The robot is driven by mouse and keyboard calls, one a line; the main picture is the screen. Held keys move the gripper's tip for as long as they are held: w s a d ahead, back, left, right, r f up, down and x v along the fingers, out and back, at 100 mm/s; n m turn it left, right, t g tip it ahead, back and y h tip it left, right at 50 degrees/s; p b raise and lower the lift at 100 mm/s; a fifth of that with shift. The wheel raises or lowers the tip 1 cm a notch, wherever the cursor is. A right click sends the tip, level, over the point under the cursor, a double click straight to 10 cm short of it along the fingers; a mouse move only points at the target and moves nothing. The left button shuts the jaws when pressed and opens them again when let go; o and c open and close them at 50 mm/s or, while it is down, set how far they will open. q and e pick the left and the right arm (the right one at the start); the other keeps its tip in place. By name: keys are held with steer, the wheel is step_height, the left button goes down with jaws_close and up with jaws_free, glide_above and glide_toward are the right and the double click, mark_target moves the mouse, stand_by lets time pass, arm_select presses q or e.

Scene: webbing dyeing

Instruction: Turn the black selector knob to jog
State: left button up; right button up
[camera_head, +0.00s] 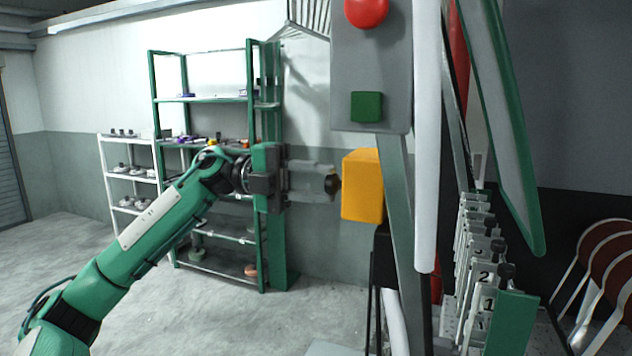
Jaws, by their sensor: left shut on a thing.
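The black selector knob (333,186) sticks out from the left face of a yellow box (363,186) in the middle of the view. My left gripper (328,184) reaches in from the left, and its fingers are shut on the knob. The fingers partly cover the knob, so its pointer and any position marks cannot be seen. My right gripper is not in view.
Above the yellow box, a grey panel (372,75) carries a red button (366,10) and a green button (367,107). A white vertical tube (426,140) and numbered units (487,303) stand to the right. A green shelf rack (203,100) stands behind my arm. Floor at left is clear.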

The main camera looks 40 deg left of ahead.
arm_select(q)
steer(key=o, duration=1)
steer(key=shift+c, duration=0.2)
steer(key=shift+a, duration=0.1)
steer(key=b+v, duration=0.6)
steer(key=v, duration=0.7)
steer(key=shift+s+a, duration=0.15)
steer(key=shift+a, duration=0.15)
